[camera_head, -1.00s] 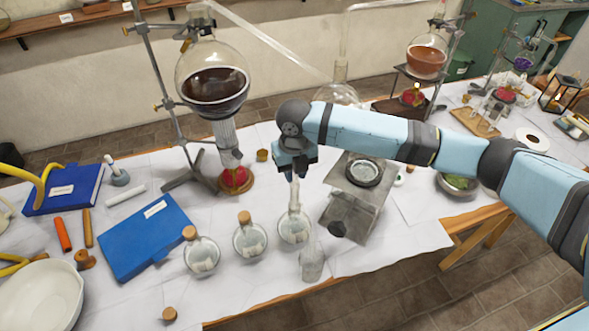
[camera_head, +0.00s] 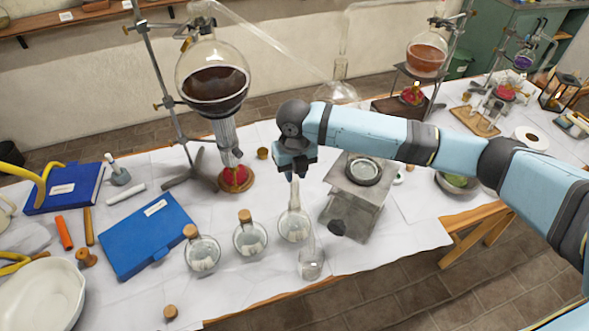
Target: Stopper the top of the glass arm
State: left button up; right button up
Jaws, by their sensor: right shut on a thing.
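The large round flask (camera_head: 212,75) of dark liquid hangs on a metal stand at the left. From its top a clear glass arm (camera_head: 265,38) slopes down to the right, towards another glass vessel (camera_head: 338,92). The top end of the glass arm lies at the picture's upper edge. My right gripper (camera_head: 295,176) points down over the neck of a clear round flask (camera_head: 294,226). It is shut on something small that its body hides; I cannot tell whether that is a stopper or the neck. A loose cork (camera_head: 262,153) sits on the table. My left gripper is out of view.
Two corked flasks (camera_head: 202,254) (camera_head: 250,238) stand left of the open-necked one. A clear small flask (camera_head: 311,264) stands near the table's front edge. A metal stand (camera_head: 352,212) and a dark lump (camera_head: 337,228) are to the right. Blue books (camera_head: 147,240) lie left.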

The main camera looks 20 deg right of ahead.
jog(key=shift+f+p, duration=0.3)
jog(key=shift+p, duration=0.5)
dwell(1.4)
dwell(0.4)
jog(key=o, duration=1.3)
jog(key=shift+r+p, duration=1.65)
jog(key=shift+r, duration=1.85)
